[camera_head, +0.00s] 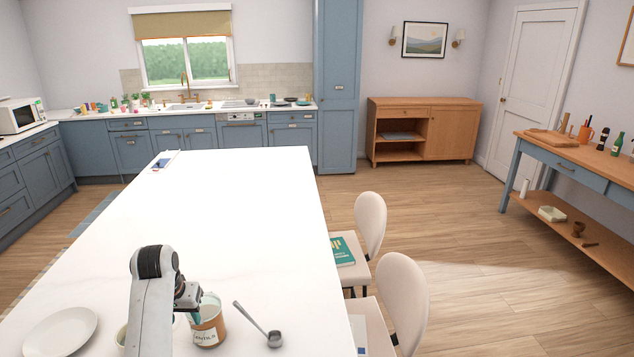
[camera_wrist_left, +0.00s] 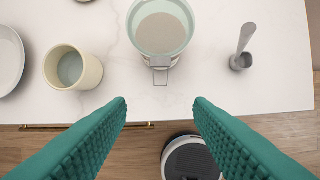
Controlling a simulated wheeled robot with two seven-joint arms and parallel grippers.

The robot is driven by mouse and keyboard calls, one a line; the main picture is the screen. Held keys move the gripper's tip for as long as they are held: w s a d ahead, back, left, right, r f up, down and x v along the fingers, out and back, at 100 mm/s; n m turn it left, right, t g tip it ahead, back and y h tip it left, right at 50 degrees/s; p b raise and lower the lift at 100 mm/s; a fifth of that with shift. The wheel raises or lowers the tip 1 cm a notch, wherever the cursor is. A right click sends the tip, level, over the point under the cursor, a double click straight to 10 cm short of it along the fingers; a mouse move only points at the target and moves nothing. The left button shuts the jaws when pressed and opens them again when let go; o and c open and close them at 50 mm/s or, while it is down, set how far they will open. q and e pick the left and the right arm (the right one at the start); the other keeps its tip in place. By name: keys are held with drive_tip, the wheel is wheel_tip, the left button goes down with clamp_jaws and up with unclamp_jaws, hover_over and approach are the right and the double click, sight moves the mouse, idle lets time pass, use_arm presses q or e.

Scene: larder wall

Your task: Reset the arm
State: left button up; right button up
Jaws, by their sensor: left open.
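My left arm reaches over the near end of the white island in the head view, with its left gripper (camera_head: 188,297) beside a labelled canister (camera_head: 208,325). In the left wrist view the two teal fingers of the left gripper (camera_wrist_left: 160,105) are wide apart with nothing between them. A round container with a pale teal inside (camera_wrist_left: 160,32) lies ahead of the fingertips, apart from them. My right gripper is in neither view.
A metal scoop (camera_head: 260,327) and a white plate (camera_head: 62,332) lie on the island top (camera_head: 240,220). A cream cup (camera_wrist_left: 72,68) stands near the edge. Two chairs (camera_head: 400,290) stand along the right side. The island's middle is clear.

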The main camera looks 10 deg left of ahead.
use_arm(q)
drive_tip(key=s+d+f+m+y, duration=0.15)
drive_tip(key=s+d+f, duration=0.35)
drive_tip(key=s+f, duration=0.6)
drive_tip(key=s+d+r+m+h, duration=0.1)
drive_tip(key=s+d, duration=0.5)
drive_tip(key=s, duration=0.4)
drive_tip(key=s+d+r+m+h, duration=0.2)
drive_tip(key=s+d, duration=0.3)
drive_tip(key=s, duration=0.6)
wheel_tip(320, 180, down, 31)
drive_tip(key=b, duration=0.6)
drive_tip(key=s+a+f+g+b, duration=0.1)
drive_tip(key=s+f+b, duration=0.2)
drive_tip(key=s+f, duration=0.5)
drive_tip(key=s+a+f+b, duration=0.1)
drive_tip(key=s+f+b, duration=0.2)
drive_tip(key=s+f, duration=0.6)
wheel_tip(320, 180, down, 7)
drive_tip(key=shift+a+r+g+y, duration=0.15)
drive_tip(key=shift+a+g+y, duration=0.2)
drive_tip(key=shift+g+y, duration=0.1)
